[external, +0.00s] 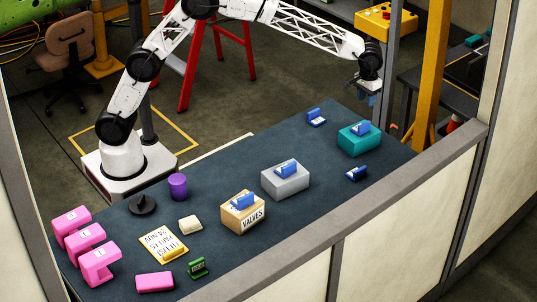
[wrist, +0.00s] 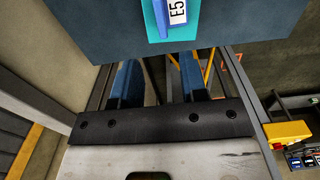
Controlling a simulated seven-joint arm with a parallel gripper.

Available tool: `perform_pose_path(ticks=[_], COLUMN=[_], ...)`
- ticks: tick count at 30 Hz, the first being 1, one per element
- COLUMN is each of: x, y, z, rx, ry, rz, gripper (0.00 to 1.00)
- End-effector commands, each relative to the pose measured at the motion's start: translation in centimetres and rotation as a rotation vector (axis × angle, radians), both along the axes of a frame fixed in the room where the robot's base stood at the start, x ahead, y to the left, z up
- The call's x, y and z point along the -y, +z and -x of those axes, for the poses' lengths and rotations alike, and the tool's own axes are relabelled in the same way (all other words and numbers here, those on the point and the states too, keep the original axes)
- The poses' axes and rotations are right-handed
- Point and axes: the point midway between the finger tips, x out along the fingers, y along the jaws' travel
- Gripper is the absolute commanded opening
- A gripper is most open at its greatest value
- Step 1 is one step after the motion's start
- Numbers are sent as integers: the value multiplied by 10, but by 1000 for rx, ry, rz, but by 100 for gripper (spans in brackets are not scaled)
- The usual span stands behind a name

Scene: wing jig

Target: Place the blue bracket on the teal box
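The teal box (external: 358,142) stands toward the right end of the dark table. A blue bracket (external: 361,128) with a white label rests on top of it. In the wrist view the teal box (wrist: 180,33) shows at the top edge, with part of a blue bracket and a label reading E5 on it. Other blue brackets lie on the table behind the box (external: 315,118) and in front of it (external: 357,174). My gripper (external: 367,97) is raised above the teal box. In the wrist view its blue fingers (wrist: 160,80) are apart with nothing between them.
A grey box (external: 286,185) and a wooden box marked VALVES (external: 243,220) each carry a blue bracket. Pink blocks (external: 100,268), a purple cylinder (external: 178,186) and small items fill the left end. A low wall (external: 400,160) runs along the table's front. A yellow post (external: 430,75) stands right of my gripper.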

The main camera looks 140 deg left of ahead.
Motion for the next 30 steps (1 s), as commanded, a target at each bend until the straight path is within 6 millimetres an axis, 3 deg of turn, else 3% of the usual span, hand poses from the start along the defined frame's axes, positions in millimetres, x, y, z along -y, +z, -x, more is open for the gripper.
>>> perform_pose_path(ticks=[5,8,20,30], x=[24,48,185,301], y=[13,24,75,108], z=[-3,-5,2,31], rx=[6,10,35,58], ry=[-37,-76,-302,-503], rz=[-5,-9,-32,-53], gripper=[40,40,40,40])
